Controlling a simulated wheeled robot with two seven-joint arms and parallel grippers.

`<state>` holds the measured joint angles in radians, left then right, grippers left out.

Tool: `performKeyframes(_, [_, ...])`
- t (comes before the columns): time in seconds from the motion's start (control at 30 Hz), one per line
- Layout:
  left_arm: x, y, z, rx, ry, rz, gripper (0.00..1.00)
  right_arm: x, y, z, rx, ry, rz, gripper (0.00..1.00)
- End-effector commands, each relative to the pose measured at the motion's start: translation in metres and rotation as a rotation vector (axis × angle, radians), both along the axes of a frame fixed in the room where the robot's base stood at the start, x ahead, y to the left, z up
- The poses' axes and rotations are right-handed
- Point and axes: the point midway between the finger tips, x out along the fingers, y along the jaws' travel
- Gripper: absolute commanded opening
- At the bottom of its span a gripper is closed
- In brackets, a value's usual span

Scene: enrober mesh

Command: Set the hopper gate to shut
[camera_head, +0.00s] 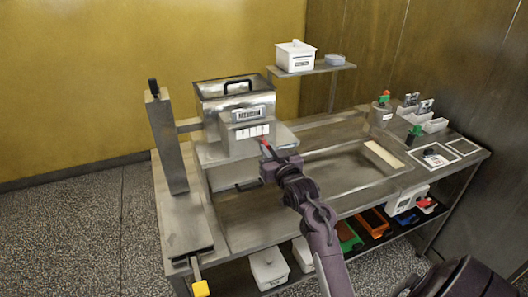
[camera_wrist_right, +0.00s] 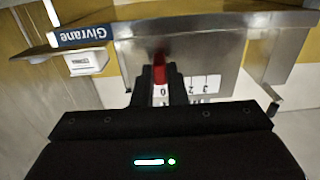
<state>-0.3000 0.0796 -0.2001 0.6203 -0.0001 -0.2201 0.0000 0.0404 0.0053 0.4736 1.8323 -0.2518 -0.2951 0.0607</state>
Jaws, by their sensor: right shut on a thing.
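The steel hopper (camera_head: 206,92) stands at the back left of the steel bench, with a black handle on top and a label on its front. Below the label is a white scale plate (camera_head: 251,131), which also shows in the right wrist view with printed figures (camera_wrist_right: 200,86). The red gate lever (camera_head: 264,144) is at the right end of this plate; in the wrist view the red lever (camera_wrist_right: 159,75) stands beside the 0 mark. My right gripper (camera_head: 268,157) is shut on the red lever, its fingers (camera_wrist_right: 160,91) hiding part of it. My left gripper is not in view.
A wall shelf (camera_head: 318,69) holds a white box (camera_head: 295,55). A steel post (camera_head: 168,140) stands left of the hopper. The bench's right end holds small containers (camera_head: 434,125) and a green-topped canister (camera_head: 381,113). Bins (camera_head: 373,221) sit on the lower shelf.

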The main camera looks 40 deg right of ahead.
Motion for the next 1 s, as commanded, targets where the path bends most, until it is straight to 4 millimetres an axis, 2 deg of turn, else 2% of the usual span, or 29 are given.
performKeyframes(0.07, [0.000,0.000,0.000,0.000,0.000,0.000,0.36,-0.001,-0.003,0.001,0.000,-0.001,-0.007,0.00])
performKeyframes(0.1, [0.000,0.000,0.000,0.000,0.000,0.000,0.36,-0.001,-0.003,0.001,0.000,-0.001,-0.008,0.14])
performKeyframes(0.27, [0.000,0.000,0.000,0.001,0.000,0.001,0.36,-0.001,-0.002,0.001,-0.001,-0.002,-0.006,0.34])
performKeyframes(0.53, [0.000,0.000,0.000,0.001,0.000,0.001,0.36,-0.001,-0.001,0.001,-0.001,-0.001,-0.004,0.35])
performKeyframes(0.63, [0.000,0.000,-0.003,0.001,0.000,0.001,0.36,-0.007,0.000,-0.001,-0.001,-0.001,-0.004,0.35])
performKeyframes(1.0, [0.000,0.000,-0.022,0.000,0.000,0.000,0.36,-0.064,0.012,-0.003,-0.001,0.000,-0.006,0.35])
